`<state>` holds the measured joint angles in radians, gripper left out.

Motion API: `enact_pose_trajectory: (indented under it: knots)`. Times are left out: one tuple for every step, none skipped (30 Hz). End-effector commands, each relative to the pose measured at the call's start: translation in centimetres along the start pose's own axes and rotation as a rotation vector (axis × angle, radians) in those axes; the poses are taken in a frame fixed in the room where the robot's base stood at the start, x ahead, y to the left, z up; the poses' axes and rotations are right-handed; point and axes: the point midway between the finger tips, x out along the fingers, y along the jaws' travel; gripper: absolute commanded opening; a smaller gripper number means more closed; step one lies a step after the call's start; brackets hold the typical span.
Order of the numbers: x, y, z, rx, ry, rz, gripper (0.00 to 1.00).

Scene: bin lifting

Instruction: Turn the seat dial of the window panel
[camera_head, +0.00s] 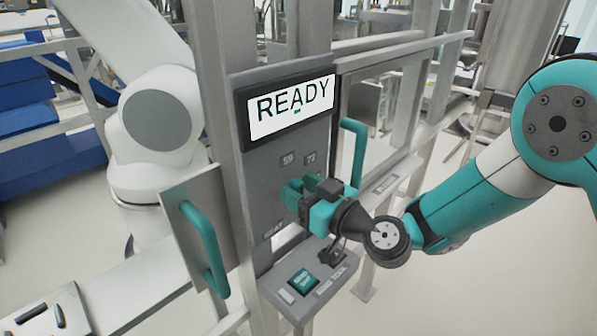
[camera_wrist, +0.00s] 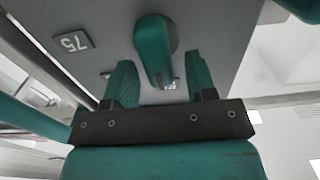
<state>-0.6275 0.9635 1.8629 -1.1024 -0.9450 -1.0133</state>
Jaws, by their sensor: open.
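The window panel (camera_head: 270,160) is a grey upright board below a screen (camera_head: 291,106) reading "READY". The seat dial is a teal, elongated knob (camera_wrist: 154,45) on the panel's face in the wrist view. Its narrow end points down in that view, toward the space between my fingers. My gripper (camera_wrist: 163,78) is open, with one teal finger on either side of the knob's lower end. I cannot tell whether either finger touches it. In the head view my gripper (camera_head: 302,193) is close in front of the panel and largely hides the dial.
Number plates reading 59 (camera_head: 287,160) and 72 (camera_head: 310,157) are above my gripper. A ledge with a teal button (camera_head: 303,280) juts out below. An open door with a teal handle (camera_head: 205,250) is at the left; another teal handle (camera_head: 354,150) stands right of the panel.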

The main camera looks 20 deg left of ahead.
Motion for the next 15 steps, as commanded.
enact_pose_trajectory:
  knots:
    - [0.45, -0.07, -0.23, 0.001, 0.000, -0.001, 0.51]
    - [0.63, -0.07, -0.15, 0.000, 0.000, -0.001, 0.51]
    - [0.82, -0.07, -0.12, 0.000, 0.000, -0.001, 0.51]
    - [0.93, -0.06, -0.10, 0.000, 0.001, -0.001, 0.51]
    - [1.00, -0.05, -0.07, 0.001, 0.001, -0.001, 0.51]
    - [1.05, -0.04, -0.02, 0.001, 0.001, 0.000, 0.51]
    - [1.06, -0.03, 0.02, 0.001, 0.001, 0.000, 0.51]
    - [1.07, -0.03, 0.04, 0.001, 0.000, 0.000, 0.51]
    - [1.06, -0.02, 0.07, 0.001, 0.000, 0.000, 0.51]
    - [1.05, -0.02, 0.07, 0.001, 0.000, 0.000, 0.51]
    - [1.05, -0.01, 0.07, 0.001, 0.000, 0.000, 0.51]
    - [1.04, -0.01, 0.07, 0.001, 0.000, 0.000, 0.51]
    - [1.03, -0.01, 0.06, 0.001, 0.000, 0.000, 0.46]
    - [1.03, -0.01, 0.06, 0.001, 0.000, 0.000, 0.40]
    - [1.03, -0.01, 0.06, 0.001, 0.000, 0.000, 0.30]
